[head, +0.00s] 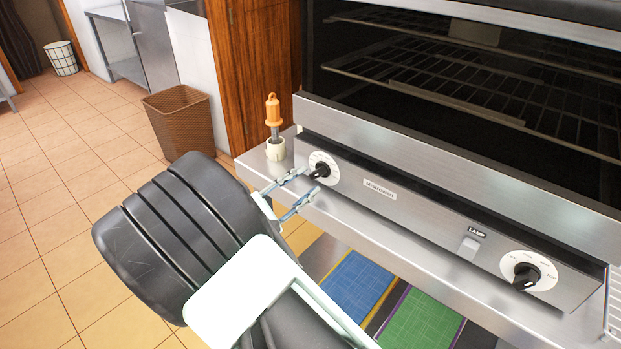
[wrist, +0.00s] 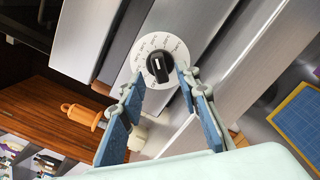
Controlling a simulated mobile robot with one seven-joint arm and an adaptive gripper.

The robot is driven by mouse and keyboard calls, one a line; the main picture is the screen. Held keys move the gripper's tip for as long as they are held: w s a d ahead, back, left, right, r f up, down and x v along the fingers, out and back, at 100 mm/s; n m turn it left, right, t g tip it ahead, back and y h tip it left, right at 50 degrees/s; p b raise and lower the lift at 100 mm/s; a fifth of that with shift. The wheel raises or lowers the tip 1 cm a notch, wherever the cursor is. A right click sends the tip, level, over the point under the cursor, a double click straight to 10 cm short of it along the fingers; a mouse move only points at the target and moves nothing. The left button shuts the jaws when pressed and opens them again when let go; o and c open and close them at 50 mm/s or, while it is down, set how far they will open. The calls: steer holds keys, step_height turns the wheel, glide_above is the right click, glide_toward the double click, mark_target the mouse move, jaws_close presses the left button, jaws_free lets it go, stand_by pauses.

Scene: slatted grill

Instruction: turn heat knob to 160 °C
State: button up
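A black knob (head: 319,171) on a round white dial sits at the left end of the oven's steel control panel. In the wrist view the same knob (wrist: 160,67) has a pale pointer line and small markings around its dial (wrist: 147,45), too small to read surely. My gripper (head: 308,182) is open in front of this knob. In the wrist view its blue-padded fingers (wrist: 161,83) lie to either side of the knob, with visible gaps and nothing between them. I cannot tell how far the fingertips are from the panel.
A second black knob (head: 525,277) is at the panel's right end, beside a lamp switch (head: 469,246). An orange-handled tool (head: 273,110) stands in a cream holder (head: 276,149) on the steel ledge, left of the panel. A brown bin (head: 180,122) stands on the floor.

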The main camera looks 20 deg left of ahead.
mark_target(319, 173)
steer(key=shift+x, duration=1.35)
steer(key=shift+c, duration=0.5)
jaws_close()
